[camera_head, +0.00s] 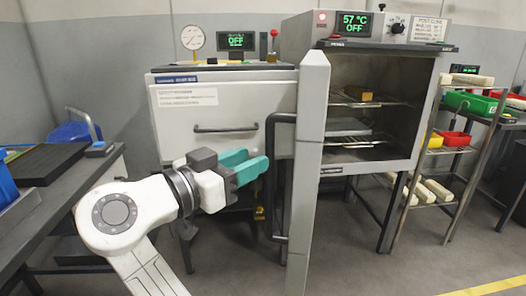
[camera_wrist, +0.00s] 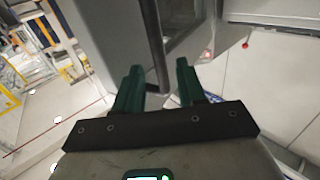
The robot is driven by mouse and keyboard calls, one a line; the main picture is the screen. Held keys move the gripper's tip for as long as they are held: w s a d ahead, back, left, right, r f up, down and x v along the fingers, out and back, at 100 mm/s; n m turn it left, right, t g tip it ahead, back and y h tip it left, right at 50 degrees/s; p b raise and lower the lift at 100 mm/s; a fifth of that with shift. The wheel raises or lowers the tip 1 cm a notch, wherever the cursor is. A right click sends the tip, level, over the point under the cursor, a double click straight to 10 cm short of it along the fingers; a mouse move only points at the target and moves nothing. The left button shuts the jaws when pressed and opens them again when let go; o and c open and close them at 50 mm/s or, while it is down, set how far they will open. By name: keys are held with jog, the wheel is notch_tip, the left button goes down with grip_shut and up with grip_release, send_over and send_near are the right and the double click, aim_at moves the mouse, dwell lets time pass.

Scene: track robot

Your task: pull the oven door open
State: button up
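The oven (camera_head: 372,110) stands right of centre in the head view, its front open onto wire racks. Its door (camera_head: 311,150) is swung far out toward me and shows nearly edge-on. The door's dark bar handle (camera_head: 276,170) is on the door's left face. I see no clear contact with the handle.
A second cabinet (camera_head: 215,115) with a closed front stands behind my gripper on the left. A rack with coloured bins (camera_head: 468,105) is at the right. A dark workbench (camera_head: 45,165) is at the left. Floor is clear at the lower right.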

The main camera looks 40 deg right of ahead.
jog(key=shift+s+a, duration=0.2)
jog(key=shift+a, duration=1.95)
